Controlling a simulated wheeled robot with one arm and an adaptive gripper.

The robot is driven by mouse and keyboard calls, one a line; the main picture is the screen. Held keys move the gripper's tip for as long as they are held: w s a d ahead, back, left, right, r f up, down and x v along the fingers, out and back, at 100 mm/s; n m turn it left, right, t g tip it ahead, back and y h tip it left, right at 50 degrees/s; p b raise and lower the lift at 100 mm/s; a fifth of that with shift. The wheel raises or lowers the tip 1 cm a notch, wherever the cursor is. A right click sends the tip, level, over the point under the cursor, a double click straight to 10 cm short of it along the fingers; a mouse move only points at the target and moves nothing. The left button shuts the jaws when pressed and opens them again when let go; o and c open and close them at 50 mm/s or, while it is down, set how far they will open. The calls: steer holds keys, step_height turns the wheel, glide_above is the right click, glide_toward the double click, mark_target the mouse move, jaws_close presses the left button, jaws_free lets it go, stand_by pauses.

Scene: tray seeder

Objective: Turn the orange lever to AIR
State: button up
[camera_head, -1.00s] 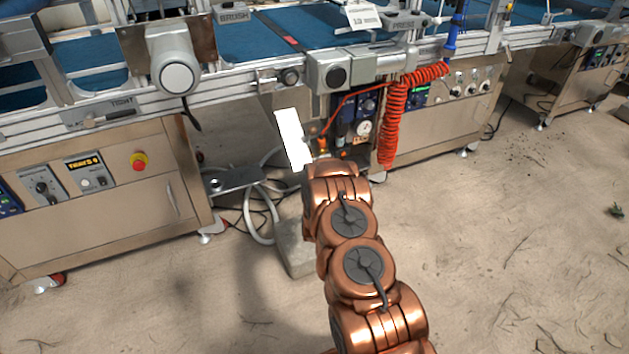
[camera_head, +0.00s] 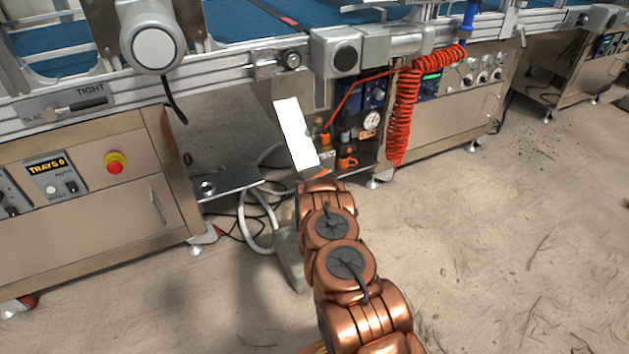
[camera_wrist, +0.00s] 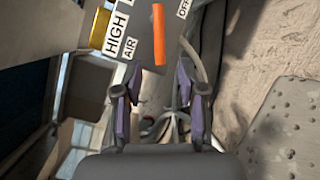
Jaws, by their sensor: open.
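The orange lever (camera_wrist: 158,35) shows in the wrist view as a short orange bar at the top, running nearly up and down the picture. It sits on a dark plate with the labels HIGH (camera_wrist: 116,35), AIR (camera_wrist: 130,49) and OFF (camera_wrist: 184,8). The lever lies between the AIR and OFF labels. My gripper (camera_wrist: 160,105) is open and empty, its two fingers apart below the lever's lower end in the picture. In the head view my copper arm reaches toward the cabinet; my fingers are hidden there and I cannot make out the lever clearly.
A white panel (camera_head: 295,134) stands beside the arm's end. A pressure gauge (camera_head: 371,121) and a coiled red hose (camera_head: 405,115) are to its right. A metal shelf (camera_head: 232,184) and grey hoses are at left. The floor at right is clear.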

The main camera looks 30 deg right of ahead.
steer(key=b+x, duration=0.2)
steer(key=x, duration=0.4)
steer(key=shift+w+d, duration=0.2)
jaws_close()
